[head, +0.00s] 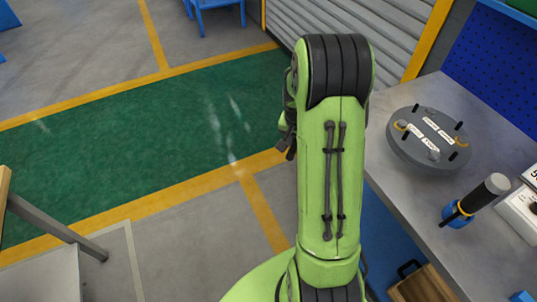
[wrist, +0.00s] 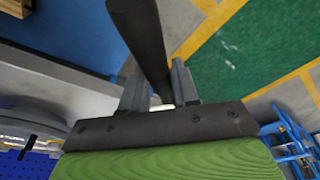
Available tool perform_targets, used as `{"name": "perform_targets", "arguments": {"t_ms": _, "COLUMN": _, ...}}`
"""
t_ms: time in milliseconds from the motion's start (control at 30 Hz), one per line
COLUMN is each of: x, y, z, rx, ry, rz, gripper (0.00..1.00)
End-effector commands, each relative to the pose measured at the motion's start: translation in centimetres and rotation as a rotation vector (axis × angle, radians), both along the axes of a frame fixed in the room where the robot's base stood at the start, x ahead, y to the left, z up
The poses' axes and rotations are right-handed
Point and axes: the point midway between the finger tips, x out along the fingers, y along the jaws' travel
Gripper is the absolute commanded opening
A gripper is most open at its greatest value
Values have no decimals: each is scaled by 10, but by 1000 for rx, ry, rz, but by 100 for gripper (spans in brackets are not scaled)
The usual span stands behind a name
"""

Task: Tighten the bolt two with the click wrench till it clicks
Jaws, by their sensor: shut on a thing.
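My gripper (wrist: 160,88) is shut on a dark, round bar (wrist: 143,38), which looks like the handle of the click wrench. The bar runs out of the top of the wrist view, so its far end is hidden. In the head view my gripper is mostly hidden behind my green arm, left of the bench. The grey round flanged shell (head: 399,151) lies on the bench, apart from my gripper; its edge also shows in the wrist view (wrist: 25,120). Dark studs, yellow-ringed bolts and white labels sit on its top. The labels are too small to read, so I cannot tell which bolt is two.
The grey bench (head: 449,235) runs down the right side. A dark-handled tool (head: 482,195) with a blue base stands on it, beside a white box (head: 521,214). A wooden crate (head: 424,286) is below the bench edge. The green floor (head: 140,150) on the left is clear.

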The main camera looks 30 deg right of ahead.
Motion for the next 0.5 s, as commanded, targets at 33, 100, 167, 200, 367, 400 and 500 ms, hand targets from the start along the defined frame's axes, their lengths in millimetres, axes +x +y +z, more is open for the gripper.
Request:
{"name": "perform_targets", "arguments": {"t_ms": 33, "x": -6, "y": -15, "z": 18, "rx": -19, "ry": -17, "rz": -68, "gripper": 0}}
{"name": "perform_targets", "arguments": {"t_ms": 100, "x": -17, "y": -32, "z": 35, "rx": -38, "ry": -28, "rz": -164, "gripper": 0}}
{"name": "perform_targets", "arguments": {"t_ms": 167, "x": -26, "y": -46, "z": 50, "rx": -55, "ry": -40, "rz": -247, "gripper": 0}}
{"name": "perform_targets", "arguments": {"t_ms": 200, "x": -34, "y": -56, "z": 60, "rx": -67, "ry": -43, "rz": -304, "gripper": 0}}
{"name": "perform_targets", "arguments": {"t_ms": 367, "x": -67, "y": -90, "z": 102, "rx": -121, "ry": -59, "rz": -539, "gripper": 0}}
{"name": "perform_targets", "arguments": {"t_ms": 400, "x": -77, "y": -99, "z": 113, "rx": -138, "ry": -62, "rz": -600, "gripper": 0}}
{"name": "perform_targets", "arguments": {"t_ms": 500, "x": -101, "y": -115, "z": 136, "rx": -172, "ry": -62, "rz": -739, "gripper": 0}}
